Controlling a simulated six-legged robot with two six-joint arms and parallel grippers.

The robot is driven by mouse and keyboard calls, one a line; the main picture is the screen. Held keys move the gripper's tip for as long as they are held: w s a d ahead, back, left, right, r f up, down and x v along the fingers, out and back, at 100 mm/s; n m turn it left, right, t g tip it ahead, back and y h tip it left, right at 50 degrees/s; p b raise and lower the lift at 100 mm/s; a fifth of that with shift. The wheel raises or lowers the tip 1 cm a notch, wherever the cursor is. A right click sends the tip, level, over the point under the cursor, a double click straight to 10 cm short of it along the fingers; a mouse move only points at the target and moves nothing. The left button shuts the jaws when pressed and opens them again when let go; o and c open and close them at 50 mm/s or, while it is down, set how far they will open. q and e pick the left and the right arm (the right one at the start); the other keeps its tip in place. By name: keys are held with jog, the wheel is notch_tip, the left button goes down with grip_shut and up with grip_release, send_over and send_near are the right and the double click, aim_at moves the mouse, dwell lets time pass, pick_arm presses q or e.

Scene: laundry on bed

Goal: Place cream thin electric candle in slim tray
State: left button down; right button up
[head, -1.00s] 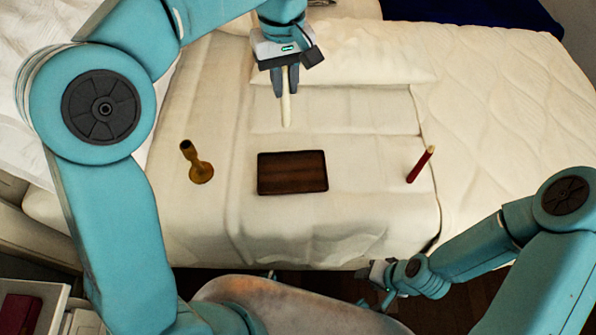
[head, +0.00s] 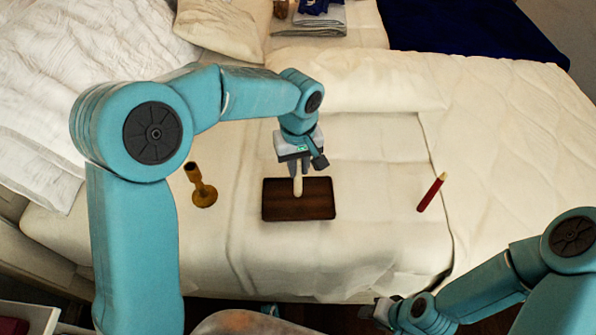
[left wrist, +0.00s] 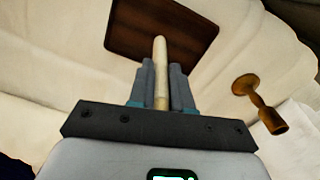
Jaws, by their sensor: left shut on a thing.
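The cream thin candle (head: 298,188) is gripped in my left gripper (head: 297,170) and points down over the slim tray. It also shows in the left wrist view (left wrist: 160,60), between the two dark fingers (left wrist: 161,85). The slim tray (head: 318,200) is a dark brown, flat rectangle lying on the bed; it also shows in the left wrist view (left wrist: 190,30). The candle's lower end overlaps the tray in the picture; I cannot tell whether it touches. My right gripper (head: 378,312) is low at the front edge of the bed, and its fingers are too small to judge.
A brass candlestick (head: 202,190) stands left of the tray and also shows in the left wrist view (left wrist: 262,105). A red candle (head: 432,192) is on the right. The bed cover between tray and red candle is clear.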

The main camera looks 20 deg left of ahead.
aim_at(298, 177)
pick_arm(q)
notch_tip(298, 177, down, 3)
jog(key=shift+w+r, duration=0.1)
jog(key=shift+r, duration=0.1)
jog(key=shift+f, duration=0.1)
jog(key=c, duration=1.1)
grip_release()
jog(key=shift+o, duration=0.2)
